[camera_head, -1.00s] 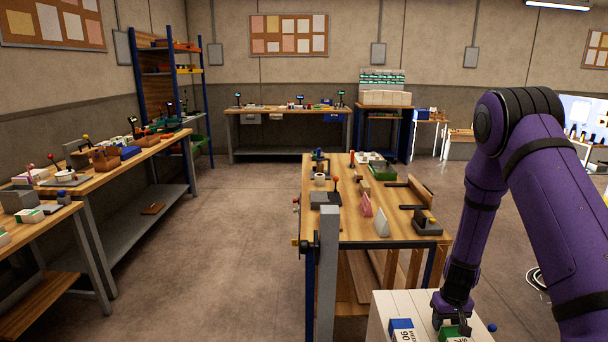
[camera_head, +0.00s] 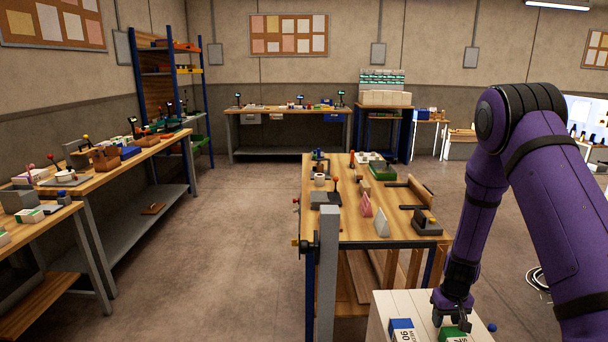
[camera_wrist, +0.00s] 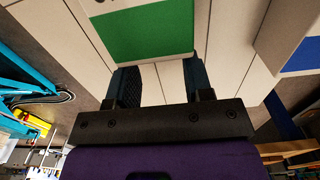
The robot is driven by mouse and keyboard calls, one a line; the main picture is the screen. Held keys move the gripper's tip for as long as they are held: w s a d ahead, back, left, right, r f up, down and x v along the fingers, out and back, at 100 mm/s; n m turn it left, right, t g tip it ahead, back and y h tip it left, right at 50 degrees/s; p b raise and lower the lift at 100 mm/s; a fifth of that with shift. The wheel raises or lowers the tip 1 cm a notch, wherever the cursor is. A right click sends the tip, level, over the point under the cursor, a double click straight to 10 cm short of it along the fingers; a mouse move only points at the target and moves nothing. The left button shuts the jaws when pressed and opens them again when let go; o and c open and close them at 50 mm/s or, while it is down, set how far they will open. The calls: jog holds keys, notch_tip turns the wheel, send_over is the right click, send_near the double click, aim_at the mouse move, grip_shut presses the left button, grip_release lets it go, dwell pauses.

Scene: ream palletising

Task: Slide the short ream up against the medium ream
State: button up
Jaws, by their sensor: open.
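The short ream (camera_head: 453,334) is green on top with a white label, cut off by the bottom edge of the head view. Its green top also shows in the wrist view (camera_wrist: 145,28). The medium ream (camera_head: 402,326) has a blue top and white label and stands left of the short ream, with a gap between them. A blue-panelled box at the right edge of the wrist view appears to be this ream (camera_wrist: 302,55). My gripper (camera_head: 452,319) is open and empty at the short ream's far side. Its fingers (camera_wrist: 160,82) are apart, with bare slats between them.
The reams stand on a pale slatted surface (camera_head: 384,304). A small blue knob (camera_head: 491,328) is at its right. A wooden workbench (camera_head: 345,228) with tools stands just beyond, with a grey post (camera_head: 329,260) at its near corner.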

jog(key=shift+r, duration=1.05)
jog(key=r, duration=0.1)
jog(key=w+r, duration=0.2)
jog(key=r, duration=0.1)
